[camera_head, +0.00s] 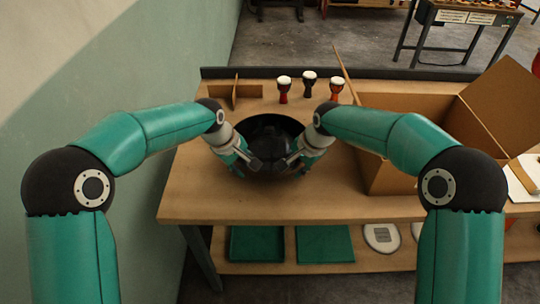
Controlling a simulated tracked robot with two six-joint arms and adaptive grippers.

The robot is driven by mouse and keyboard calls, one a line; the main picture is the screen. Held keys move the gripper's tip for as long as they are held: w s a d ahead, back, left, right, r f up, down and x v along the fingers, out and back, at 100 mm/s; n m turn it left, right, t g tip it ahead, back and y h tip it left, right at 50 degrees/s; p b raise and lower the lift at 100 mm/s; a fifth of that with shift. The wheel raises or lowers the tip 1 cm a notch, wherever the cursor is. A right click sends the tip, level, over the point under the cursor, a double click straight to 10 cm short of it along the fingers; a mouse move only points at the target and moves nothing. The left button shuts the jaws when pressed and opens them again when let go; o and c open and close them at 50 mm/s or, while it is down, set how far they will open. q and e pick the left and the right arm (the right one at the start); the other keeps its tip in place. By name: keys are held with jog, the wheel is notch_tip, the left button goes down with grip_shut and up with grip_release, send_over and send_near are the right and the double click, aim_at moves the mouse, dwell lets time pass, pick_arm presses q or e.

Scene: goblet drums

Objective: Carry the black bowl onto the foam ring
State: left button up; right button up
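The black bowl (268,132) sits upright at the middle of the wooden table, its dark inside facing up. My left gripper (250,164) is at the bowl's front left, overlapping its rim in the picture. My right gripper (290,163) is at the bowl's front right, also overlapping its rim. The fingers are small and dark against the bowl, so I cannot tell whether either is shut on the rim. I cannot make out a foam ring in this view. The underside of the bowl is hidden.
An open cardboard box (415,105) stands right of the bowl. Three small goblet drums (309,84) stand behind it, with a wooden slotted piece (236,93) at the back left. The table's front strip (270,205) is clear. A wall is at the left.

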pick_arm(q)
jog(key=shift+x, duration=0.85)
pick_arm(e)
jog(key=shift+w+a+f, duration=0.1)
jog(key=shift+f, duration=0.25)
pick_arm(q)
grip_shut()
pick_arm(e)
grip_shut()
pick_arm(q)
jog(key=shift+r, duration=0.1)
pick_arm(e)
jog(key=shift+r, duration=0.1)
